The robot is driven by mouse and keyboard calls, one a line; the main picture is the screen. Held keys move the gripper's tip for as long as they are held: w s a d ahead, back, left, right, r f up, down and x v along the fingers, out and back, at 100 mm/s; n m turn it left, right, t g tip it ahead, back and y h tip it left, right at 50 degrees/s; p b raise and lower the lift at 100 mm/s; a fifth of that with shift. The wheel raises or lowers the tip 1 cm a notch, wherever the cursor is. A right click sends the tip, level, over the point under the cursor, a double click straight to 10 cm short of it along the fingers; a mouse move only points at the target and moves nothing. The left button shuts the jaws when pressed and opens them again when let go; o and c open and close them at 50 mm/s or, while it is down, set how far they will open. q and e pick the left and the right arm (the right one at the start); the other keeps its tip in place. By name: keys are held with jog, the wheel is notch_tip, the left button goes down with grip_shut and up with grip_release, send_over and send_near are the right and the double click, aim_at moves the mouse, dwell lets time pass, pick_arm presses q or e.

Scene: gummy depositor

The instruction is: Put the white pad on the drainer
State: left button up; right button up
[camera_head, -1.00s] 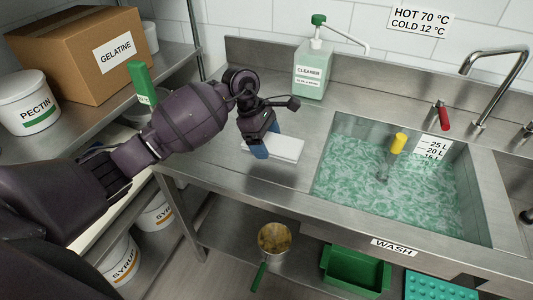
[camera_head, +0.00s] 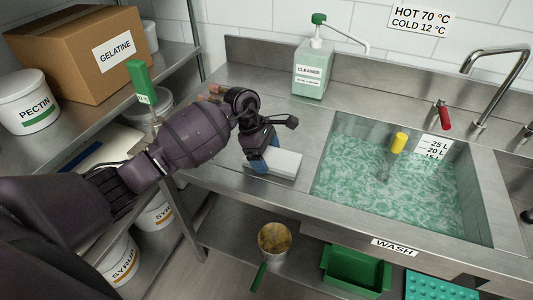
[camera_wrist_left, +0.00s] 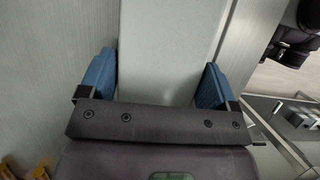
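The white pad (camera_head: 286,164) lies at the steel counter, left of the sink, its long side running left to right. My left gripper (camera_head: 266,153) reaches down over the pad's left part, its blue fingers on either side. In the left wrist view the pad (camera_wrist_left: 165,45) fills the space between the two blue fingers (camera_wrist_left: 157,80), which look pressed to its edges. Whether the pad touches the counter is unclear. I cannot clearly make out a drainer. My right gripper is not in view.
The sink (camera_head: 395,190) holds foamy green water and a yellow-handled tool (camera_head: 399,142). A cleaner bottle (camera_head: 311,72) stands behind the pad. The tap (camera_head: 505,65) is at the right. Shelves with a gelatine box (camera_head: 75,50) and pectin tub (camera_head: 28,100) stand left.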

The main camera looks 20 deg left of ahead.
pick_arm(q)
jog(key=shift+o, duration=1.2)
jog(key=shift+r, duration=0.25)
jog(key=v, duration=1.2)
